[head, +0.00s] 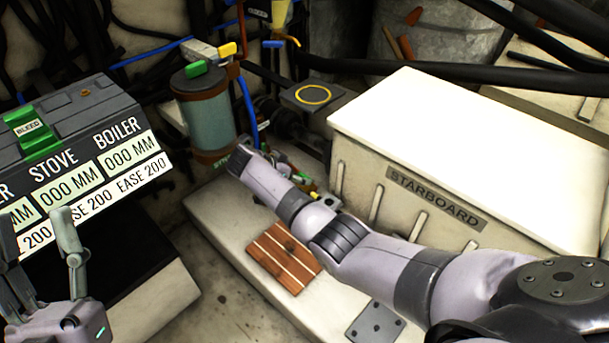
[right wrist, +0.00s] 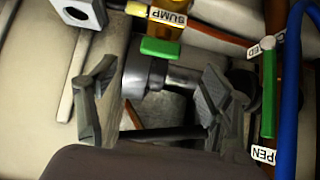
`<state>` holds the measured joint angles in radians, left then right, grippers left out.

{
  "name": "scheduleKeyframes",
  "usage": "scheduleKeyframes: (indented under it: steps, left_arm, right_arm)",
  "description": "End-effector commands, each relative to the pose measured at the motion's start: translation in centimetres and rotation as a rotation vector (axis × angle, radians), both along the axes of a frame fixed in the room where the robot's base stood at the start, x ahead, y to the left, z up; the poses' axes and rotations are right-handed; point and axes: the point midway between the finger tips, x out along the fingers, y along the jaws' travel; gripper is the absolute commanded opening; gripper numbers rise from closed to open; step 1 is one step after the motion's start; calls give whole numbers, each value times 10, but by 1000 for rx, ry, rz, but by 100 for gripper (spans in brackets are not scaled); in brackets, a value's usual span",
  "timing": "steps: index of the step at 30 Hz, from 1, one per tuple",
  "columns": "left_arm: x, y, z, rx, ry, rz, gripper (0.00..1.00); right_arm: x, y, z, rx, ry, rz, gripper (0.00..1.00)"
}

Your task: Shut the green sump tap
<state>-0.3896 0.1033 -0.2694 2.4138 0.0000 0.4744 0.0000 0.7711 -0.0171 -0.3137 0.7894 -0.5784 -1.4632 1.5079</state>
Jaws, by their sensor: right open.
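In the right wrist view a green handle (right wrist: 160,48) sits just below a yellow-brass fitting (right wrist: 166,30) tagged SUMP (right wrist: 166,15). My right gripper (right wrist: 155,105) is open, its two fingers spread on either side of a grey metal cylinder and pipe (right wrist: 145,75). The green handle lies just beyond the fingertips, with no contact visible. In the head view my right arm reaches to the floor fittings, and its wrist hides most of this spot; the fingers do not show there. My left gripper (head: 38,240) looks open and empty at the lower left.
A green lever (right wrist: 268,100) stands by a pipe at right, with partly cut-off labels. A blue hose (right wrist: 290,90) runs beside it. The white STARBOARD box (head: 470,160) flanks my right arm. A teal cylinder (head: 205,118) and the gauge panel (head: 85,150) are at left.

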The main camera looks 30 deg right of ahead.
Motion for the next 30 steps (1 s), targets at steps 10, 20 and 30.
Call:
scheduleKeyframes:
  steps: [10, 20, 30]
  left_arm:
    - [22, -3, -16, 45, 147, 9, 52]
    - [39, -5, -36, 86, 289, 16, 52]
    - [54, -6, -59, 128, 435, 24, 52]
  right_arm:
    - [-2, 5, 6, 0, 0, 0, 73]
    - [-4, 10, 12, -1, 0, 0, 73]
    - [-6, 15, 17, 0, 0, 0, 73]
